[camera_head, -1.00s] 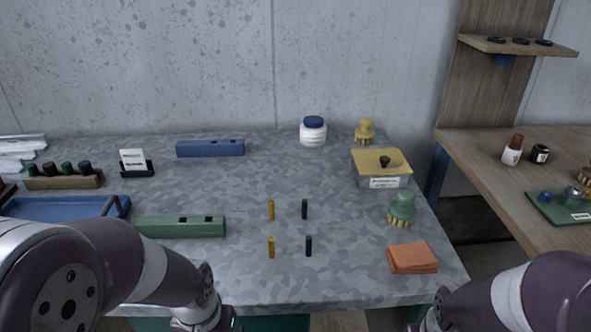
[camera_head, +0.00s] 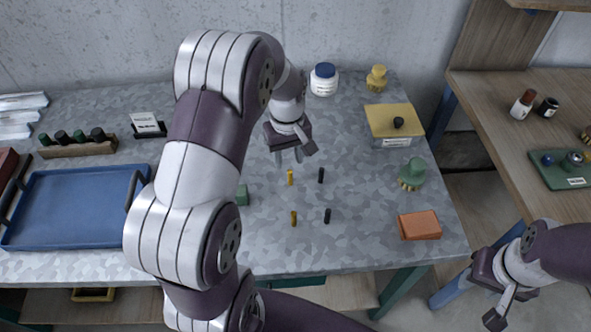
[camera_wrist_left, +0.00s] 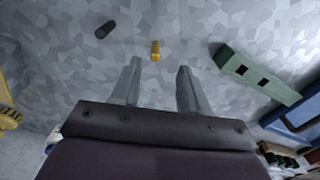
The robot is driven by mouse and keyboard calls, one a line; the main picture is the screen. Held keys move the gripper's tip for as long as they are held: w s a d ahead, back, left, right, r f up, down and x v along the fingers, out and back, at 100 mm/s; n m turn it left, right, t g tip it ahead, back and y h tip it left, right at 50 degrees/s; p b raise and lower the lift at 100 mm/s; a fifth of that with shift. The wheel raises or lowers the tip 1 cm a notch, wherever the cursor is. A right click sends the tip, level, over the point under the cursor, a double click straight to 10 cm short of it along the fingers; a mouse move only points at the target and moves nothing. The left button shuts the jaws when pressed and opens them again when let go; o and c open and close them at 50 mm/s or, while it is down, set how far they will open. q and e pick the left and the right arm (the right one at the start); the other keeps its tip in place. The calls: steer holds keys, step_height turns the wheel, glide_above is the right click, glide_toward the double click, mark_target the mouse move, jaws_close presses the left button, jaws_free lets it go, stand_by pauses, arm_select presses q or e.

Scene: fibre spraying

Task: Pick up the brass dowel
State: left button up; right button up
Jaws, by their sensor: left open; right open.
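Two upright brass dowels stand on the grey patterned table: the far one (camera_head: 290,177) and the near one (camera_head: 293,218). One black dowel stands to the right of each, the far black dowel (camera_head: 321,175) and the near black dowel (camera_head: 327,215). My left gripper (camera_head: 289,157) is open and empty, pointing down just beyond the far brass dowel. In the left wrist view a brass dowel (camera_wrist_left: 155,50) shows ahead of the open fingertips (camera_wrist_left: 157,72), between their lines and apart from them. My right gripper (camera_head: 498,305) is low at the right, off the table.
A green block (camera_head: 242,195) is mostly hidden behind my left arm; its slots show in the left wrist view (camera_wrist_left: 255,75). A blue tray (camera_head: 75,205) lies left. A green brush (camera_head: 412,174), an orange cloth (camera_head: 420,225) and a yellow-lidded box (camera_head: 394,120) stand right.

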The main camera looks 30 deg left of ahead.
mark_target(290, 171)
arm_select(q)
steer(key=f, duration=0.2)
steer(key=f+p, duration=0.1)
steer(key=f, duration=0.2)
steer(key=w+f, duration=0.1)
steer(key=f, duration=0.1)
steer(key=shift+a+f, duration=0.1)
steer(key=shift+f, duration=0.05)
jaws_close()
